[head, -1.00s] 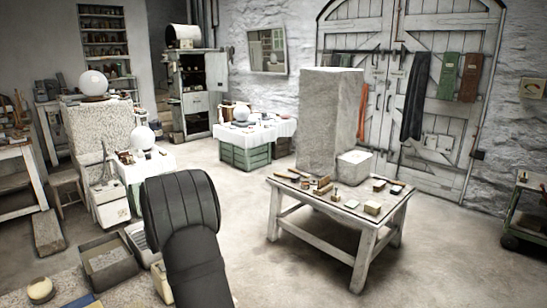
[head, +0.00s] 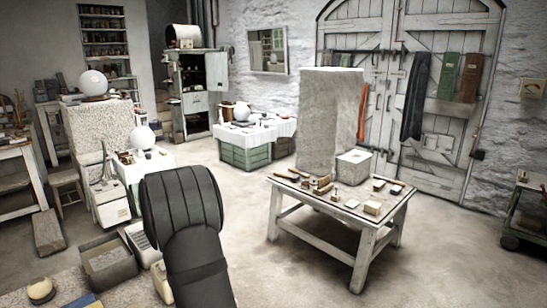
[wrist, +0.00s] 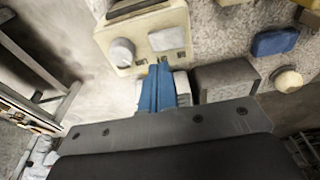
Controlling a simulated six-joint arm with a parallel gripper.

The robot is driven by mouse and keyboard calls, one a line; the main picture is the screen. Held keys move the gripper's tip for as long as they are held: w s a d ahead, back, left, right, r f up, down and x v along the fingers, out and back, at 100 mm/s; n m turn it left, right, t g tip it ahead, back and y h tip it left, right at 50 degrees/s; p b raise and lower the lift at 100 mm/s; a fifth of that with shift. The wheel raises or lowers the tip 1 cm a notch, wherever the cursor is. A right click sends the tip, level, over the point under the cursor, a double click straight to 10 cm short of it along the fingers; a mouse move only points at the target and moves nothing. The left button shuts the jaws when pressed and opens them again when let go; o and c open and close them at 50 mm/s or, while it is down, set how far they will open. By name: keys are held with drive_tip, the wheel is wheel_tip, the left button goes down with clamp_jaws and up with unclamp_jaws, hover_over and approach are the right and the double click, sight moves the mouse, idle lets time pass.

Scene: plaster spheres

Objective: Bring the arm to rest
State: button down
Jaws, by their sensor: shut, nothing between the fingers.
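My gripper (wrist: 160,68) shows in the wrist view as two blue fingers pressed together, shut and empty. The fingertips point toward a cream boxy device (wrist: 118,28) with a round pale knob; I cannot tell how far apart they are. In the head view my dark, ribbed arm link stands at the lower middle, and my gripper cannot be made out there.
A low white table (head: 352,212) with small blocks and tools stands right of my arm, before a tall stone block (head: 328,120). An open grey bin (head: 110,262) lies left of my arm. A white sphere (head: 93,85) rests on a stone pedestal. Floor beyond my arm is clear.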

drive_tip(key=s+d+r+t+y, duration=0.1)
drive_tip(key=s+d+r, duration=0.2)
drive_tip(key=r, duration=0.4)
drive_tip(key=s+d+r+t+y, duration=0.1)
drive_tip(key=s+d+r, duration=0.2)
drive_tip(key=s+r, duration=0.2)
drive_tip(key=shift+r, duration=1.7)
drive_tip(key=shift+w+a+f, duration=0.1)
drive_tip(key=shift+w, duration=0.05)
drive_tip(key=w+a+f+g+h, duration=0.1)
drive_tip(key=w+a+f, duration=0.1)
drive_tip(key=f, duration=0.3)
drive_tip(key=w+a+f+g+h, duration=0.1)
drive_tip(key=w+a+f, duration=0.2)
drive_tip(key=w+f, duration=0.2)
drive_tip(key=shift+w+a+f, duration=0.3)
drive_tip(key=shift+a+f, duration=0.05)
drive_tip(key=shift+f, duration=0.4)
